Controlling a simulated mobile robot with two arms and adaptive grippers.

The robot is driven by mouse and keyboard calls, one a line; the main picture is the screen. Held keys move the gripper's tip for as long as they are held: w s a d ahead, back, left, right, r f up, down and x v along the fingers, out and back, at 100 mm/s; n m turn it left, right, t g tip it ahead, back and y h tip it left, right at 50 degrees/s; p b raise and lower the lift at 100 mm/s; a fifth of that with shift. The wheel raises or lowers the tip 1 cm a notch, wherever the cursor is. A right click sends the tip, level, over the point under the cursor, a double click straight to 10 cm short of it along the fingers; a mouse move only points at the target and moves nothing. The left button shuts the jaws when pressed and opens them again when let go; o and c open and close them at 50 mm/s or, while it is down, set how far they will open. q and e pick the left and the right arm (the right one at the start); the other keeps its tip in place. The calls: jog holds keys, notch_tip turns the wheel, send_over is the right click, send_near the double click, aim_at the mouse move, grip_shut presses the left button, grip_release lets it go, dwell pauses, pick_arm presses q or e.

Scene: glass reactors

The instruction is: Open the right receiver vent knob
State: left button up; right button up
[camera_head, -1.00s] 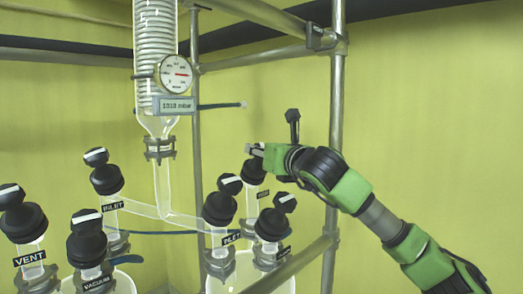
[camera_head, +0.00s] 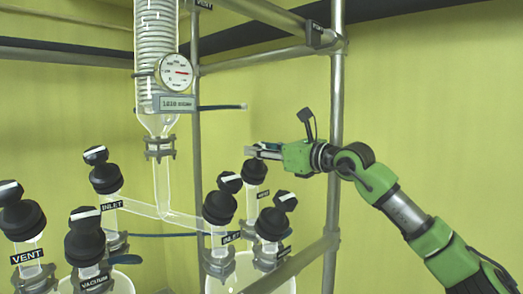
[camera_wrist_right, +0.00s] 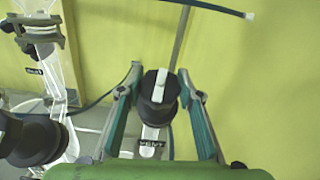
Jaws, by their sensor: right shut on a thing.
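The right receiver vent knob (camera_head: 256,171) is a black knob with a white stripe on a glass neck of the right vessel, behind the other two knobs there. In the right wrist view the knob (camera_wrist_right: 158,92) stands between the fingers, with a VENT label below it. My right gripper (camera_head: 258,150) reaches it from the right and is shut on the knob's top part. Its two fingers (camera_wrist_right: 160,88) flank the knob in the wrist view. The right receiver (camera_head: 250,275) is a glass vessel partly hidden by its necks and a rail. My left gripper is not in view.
An inlet knob (camera_head: 220,205) and another black knob (camera_head: 272,222) stand just in front. The left vessel carries several similar knobs, including a vent knob (camera_head: 20,218). A metal post (camera_head: 335,120) stands behind my right arm. A glass condenser (camera_head: 157,60) hangs at upper left.

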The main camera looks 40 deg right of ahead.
jog(key=shift+n+y, duration=0.8)
jog(key=shift+n+g+y+p, duration=0.3)
jog(key=o, duration=1.1)
jog(key=shift+s+d+f, duration=0.1)
jog(key=shift+s+f, duration=0.05)
jog(key=shift+s, duration=0.75)
jog(key=shift+s+d+r, duration=0.1)
jog(key=shift+s+d, duration=0.25)
jog(key=shift+s, duration=1.3)
jog(key=shift+s+d+r, duration=0.1)
jog(key=shift+s+d, duration=0.25)
jog(key=shift+s, duration=1.3)
jog(key=shift+s+d, duration=0.35)
jog(key=shift+s, duration=1.3)
